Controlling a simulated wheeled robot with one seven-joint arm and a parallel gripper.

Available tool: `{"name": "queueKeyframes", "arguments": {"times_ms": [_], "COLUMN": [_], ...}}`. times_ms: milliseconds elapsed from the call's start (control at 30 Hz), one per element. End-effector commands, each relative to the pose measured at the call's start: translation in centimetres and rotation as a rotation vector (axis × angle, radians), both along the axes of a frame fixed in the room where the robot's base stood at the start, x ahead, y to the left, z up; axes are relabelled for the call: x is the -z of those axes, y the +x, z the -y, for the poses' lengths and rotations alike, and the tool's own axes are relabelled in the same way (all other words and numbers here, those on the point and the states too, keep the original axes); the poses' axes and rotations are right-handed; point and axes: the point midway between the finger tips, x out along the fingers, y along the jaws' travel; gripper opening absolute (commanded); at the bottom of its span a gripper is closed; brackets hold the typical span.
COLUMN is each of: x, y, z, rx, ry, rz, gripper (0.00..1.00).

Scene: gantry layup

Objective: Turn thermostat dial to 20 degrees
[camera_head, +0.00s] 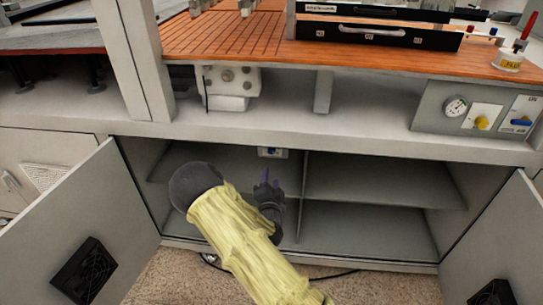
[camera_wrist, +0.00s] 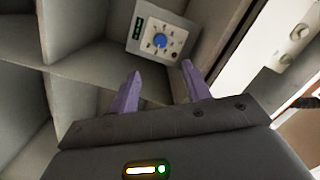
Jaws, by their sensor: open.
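The thermostat is a small pale panel (camera_wrist: 155,38) with a round blue dial (camera_wrist: 160,41), mounted inside the open cabinet. In the head view the panel (camera_head: 272,152) sits high on the cabinet's back, near the middle divider. The dial's setting is too small to read. My gripper (camera_wrist: 163,82) has two purple fingers, spread apart with nothing between them. In the wrist view the dial lies beyond the fingertips, roughly between them, and the fingers are apart from it. In the head view my gripper (camera_head: 265,180) is inside the cabinet opening, just below the panel.
The cabinet has shelves (camera_head: 375,183) and a vertical divider (camera_head: 303,190). Its left door (camera_head: 85,225) and right door (camera_head: 495,245) stand open on both sides. A gauge (camera_head: 455,107) and valves are on a panel at the upper right.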

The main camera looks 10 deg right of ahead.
Motion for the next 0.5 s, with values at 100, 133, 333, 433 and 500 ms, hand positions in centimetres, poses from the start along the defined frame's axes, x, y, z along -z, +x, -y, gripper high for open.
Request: {"name": "queueKeyframes", "arguments": {"times_ms": [100, 133, 333, 433, 500], "x": [-0.1, 0.0, 0.0, 0.0, 0.0], "y": [2.2, 2.7, 6.1, 7.7, 8.8], "z": [0.4, 0.6, 1.3, 1.7, 1.9], "rx": [-0.002, -0.002, -0.002, -0.003, -0.002], "ry": [-0.001, -0.001, -0.002, -0.002, -0.001], "rz": [0.003, 0.002, 0.002, 0.001, 0.002], "gripper": [0.48, 0.48, 0.48, 0.48, 0.48]}}
